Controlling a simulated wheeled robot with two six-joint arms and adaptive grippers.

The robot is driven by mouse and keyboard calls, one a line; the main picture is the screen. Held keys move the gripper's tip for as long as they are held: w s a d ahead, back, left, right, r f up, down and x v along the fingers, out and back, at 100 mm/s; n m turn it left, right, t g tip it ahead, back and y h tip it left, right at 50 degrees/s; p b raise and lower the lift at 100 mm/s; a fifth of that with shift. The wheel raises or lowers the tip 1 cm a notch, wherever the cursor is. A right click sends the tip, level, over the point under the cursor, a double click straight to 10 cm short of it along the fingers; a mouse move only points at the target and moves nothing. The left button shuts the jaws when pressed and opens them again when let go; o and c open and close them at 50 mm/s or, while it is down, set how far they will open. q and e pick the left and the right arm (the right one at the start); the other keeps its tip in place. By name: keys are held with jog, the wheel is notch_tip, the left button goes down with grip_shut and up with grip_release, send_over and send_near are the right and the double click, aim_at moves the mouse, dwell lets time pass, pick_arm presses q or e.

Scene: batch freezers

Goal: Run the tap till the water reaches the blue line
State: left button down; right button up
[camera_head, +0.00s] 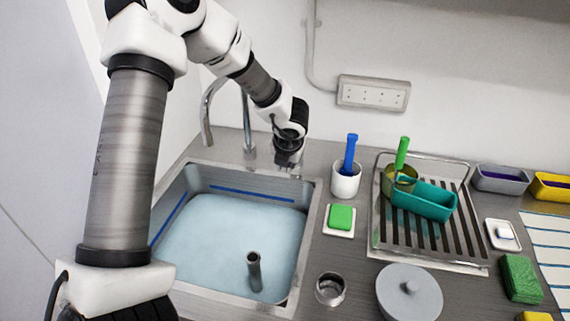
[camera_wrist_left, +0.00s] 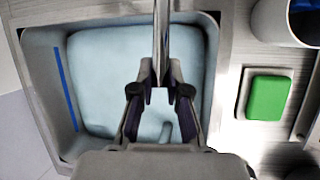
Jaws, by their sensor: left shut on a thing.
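The sink (camera_head: 313,215) holds pale blue water (camera_head: 215,235), whose surface lies below the blue line (camera_head: 240,193) on the back wall. The line also shows in the left wrist view (camera_wrist_left: 66,88). The tap (camera_head: 247,125) stands behind the sink with its spout arching left. I cannot make out a stream under the spout. My left gripper (camera_head: 289,167) is at the sink's back edge, right of the tap. In the left wrist view its fingers (camera_wrist_left: 160,97) close on a thin metal part, seemingly the tap's lever, largely hidden by the gripper. My right gripper is not in view.
A grey upright pipe (camera_head: 254,272) stands in the water. Right of the sink are a white cup (camera_head: 345,181) with a blue-handled tool, a green sponge (camera_head: 341,217), a metal cup (camera_head: 330,288), a grey lidded pot (camera_head: 408,293) and a drying rack (camera_head: 385,250).

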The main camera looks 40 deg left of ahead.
pick_arm(q)
jog(key=c, duration=1.1)
grip_release()
jog(key=shift+a, duration=0.1)
jog(key=shift+c, duration=0.2)
jog(key=v, duration=1.2)
